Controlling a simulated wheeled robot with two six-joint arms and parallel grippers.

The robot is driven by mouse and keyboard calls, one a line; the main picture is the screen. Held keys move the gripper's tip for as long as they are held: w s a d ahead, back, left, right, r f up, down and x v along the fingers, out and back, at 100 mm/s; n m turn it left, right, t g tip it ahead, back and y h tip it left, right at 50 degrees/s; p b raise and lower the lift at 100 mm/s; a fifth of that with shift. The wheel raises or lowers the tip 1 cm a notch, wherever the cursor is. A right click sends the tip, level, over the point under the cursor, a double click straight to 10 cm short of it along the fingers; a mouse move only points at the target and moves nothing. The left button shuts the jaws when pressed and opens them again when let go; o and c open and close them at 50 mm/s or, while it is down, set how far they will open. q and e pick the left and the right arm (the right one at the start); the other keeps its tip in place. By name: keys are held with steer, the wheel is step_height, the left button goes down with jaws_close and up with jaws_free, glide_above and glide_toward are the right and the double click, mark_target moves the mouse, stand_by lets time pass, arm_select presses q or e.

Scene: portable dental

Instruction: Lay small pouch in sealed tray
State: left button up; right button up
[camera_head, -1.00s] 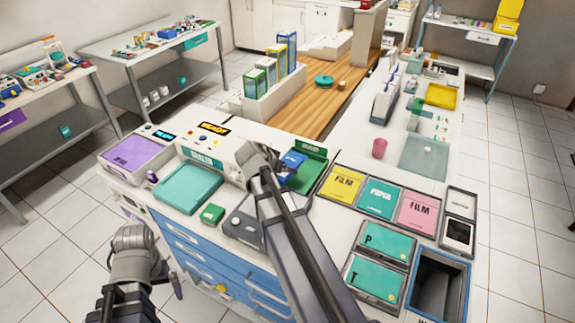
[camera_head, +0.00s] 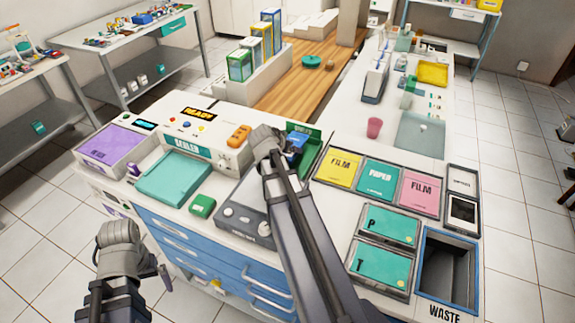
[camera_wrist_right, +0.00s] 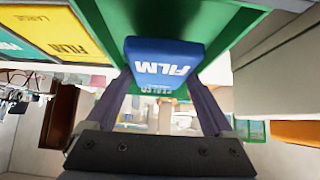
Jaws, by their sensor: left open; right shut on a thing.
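A blue pouch marked FILM (camera_head: 296,140) is in my right gripper. In the right wrist view the pouch (camera_wrist_right: 160,62) sits between the two fingers, with the green sealed tray (camera_wrist_right: 215,25) around and behind it. In the head view the green tray (camera_head: 312,155) is at the middle of the bench, partly hidden by my right arm. I cannot tell whether the pouch touches the tray floor. My right gripper (camera_wrist_right: 160,95) is shut on the pouch. My left gripper (camera_head: 158,272) is open, low in front of the bench and away from the tray.
The sealer (camera_head: 195,145) with its READY display and an orange item (camera_head: 239,135) stand left of the tray. Yellow, teal and pink pouch bins (camera_head: 340,168) lie to its right. The waste opening (camera_head: 447,265) is at the front right.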

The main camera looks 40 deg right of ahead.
steer(key=shift+f+b, duration=1.9)
steer(key=shift+f, duration=0.5)
steer(key=shift+f, duration=0.1)
steer(key=o, duration=1.3)
steer(key=shift+r, duration=0.3)
steer(key=shift+p+v, duration=4.3)
steer(key=shift+v, duration=1.65)
